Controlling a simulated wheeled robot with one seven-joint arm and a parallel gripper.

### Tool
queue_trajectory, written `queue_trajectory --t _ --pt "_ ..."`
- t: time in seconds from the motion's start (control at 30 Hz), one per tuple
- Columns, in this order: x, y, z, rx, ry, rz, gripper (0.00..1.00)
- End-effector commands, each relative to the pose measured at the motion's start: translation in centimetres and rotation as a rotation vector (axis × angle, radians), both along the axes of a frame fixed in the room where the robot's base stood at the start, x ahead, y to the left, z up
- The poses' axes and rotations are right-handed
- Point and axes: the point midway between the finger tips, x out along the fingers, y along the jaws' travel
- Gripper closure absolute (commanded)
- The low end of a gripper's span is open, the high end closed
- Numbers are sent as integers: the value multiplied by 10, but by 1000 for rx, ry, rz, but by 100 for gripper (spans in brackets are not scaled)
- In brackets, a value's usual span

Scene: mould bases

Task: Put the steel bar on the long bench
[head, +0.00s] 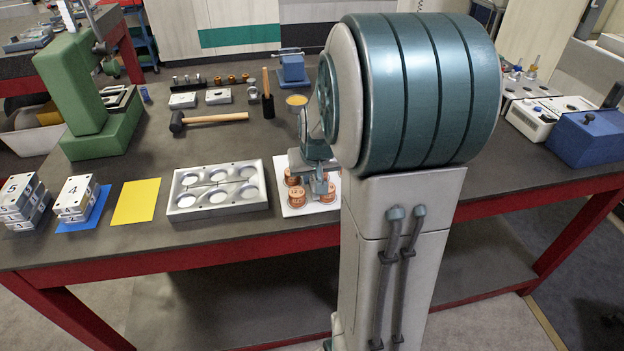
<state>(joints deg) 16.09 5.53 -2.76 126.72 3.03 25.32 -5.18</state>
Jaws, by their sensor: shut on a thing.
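The long bench (250,232) has a dark top and a red frame and crosses the view. My gripper (318,183) is low over its front middle, partly hidden behind my own arm. Its grey fingers point down among several copper-coloured cylinders (297,196) on a white mat (291,211). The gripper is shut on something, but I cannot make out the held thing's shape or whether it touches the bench. I cannot pick out the steel bar for certain anywhere in this view.
A pale tray with round pockets (217,210), a yellow sheet (136,202) and numbered block stacks (76,200) lie left. A blue box (590,138) is at right. Bare bench lies between hammer and tray.

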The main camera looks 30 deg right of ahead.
Motion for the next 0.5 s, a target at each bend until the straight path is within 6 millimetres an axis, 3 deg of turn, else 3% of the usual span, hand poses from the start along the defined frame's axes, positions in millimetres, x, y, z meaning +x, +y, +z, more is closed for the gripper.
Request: queue_trajectory --t 0.17,0.5 --pt "1 0 31 -2 -8 1 100" --pt "-58 -40 70 -1 -7 -4 100"
